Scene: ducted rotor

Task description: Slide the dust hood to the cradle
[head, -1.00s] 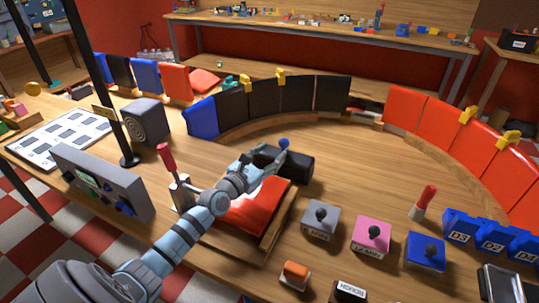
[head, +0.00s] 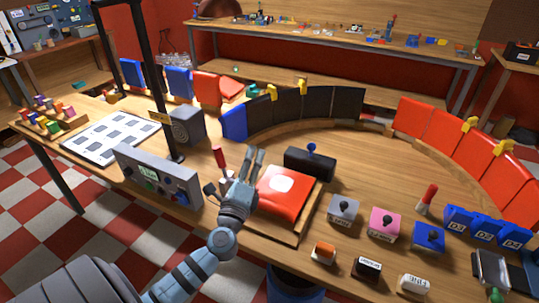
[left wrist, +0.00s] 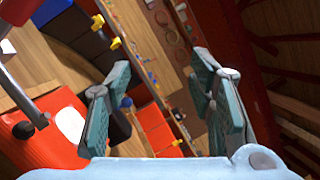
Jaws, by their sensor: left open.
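A dark block with a blue ball knob (head: 311,147) stands at the back end of a wooden tray (head: 288,238); I take the block (head: 310,165) for the dust hood, but cannot be sure. A red pad with a white patch (head: 290,205) lies in the tray in front of it. Which part is the cradle I cannot tell. My left gripper (head: 254,158) is open and empty, fingers pointing up and away, left of the block and apart from it. In the left wrist view its fingers (left wrist: 165,105) are wide apart with nothing between them close by. My right gripper is out of view.
A red-handled lever (head: 218,157) stands close left of my left gripper. A grey control panel (head: 157,178) and a dark post are further left. Knobbed grey, pink and blue boxes (head: 385,224) stand to the right.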

